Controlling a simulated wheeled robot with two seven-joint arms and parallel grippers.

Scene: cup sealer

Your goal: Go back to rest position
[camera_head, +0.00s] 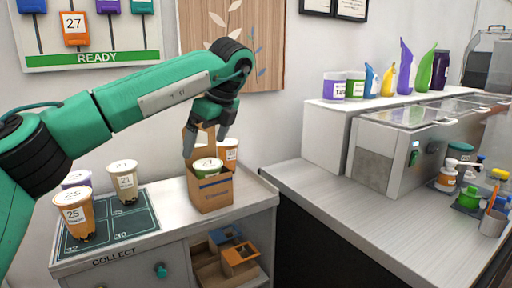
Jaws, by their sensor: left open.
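My left gripper (207,142) hangs from the green arm that comes in from the left. Its fingers point down, spread apart, just above the cardboard carrier box (211,193). The box stands on the right part of the collect counter. The fingers look empty; whether one touches the box is hard to tell. My right gripper is not in view.
Several cups, such as the brown one numbered 25 (77,214), stand on the dark collect mat (142,220) at left. A metal counter (390,220) on the right holds a steel unit, bottles and a pen cup. Its front part is clear.

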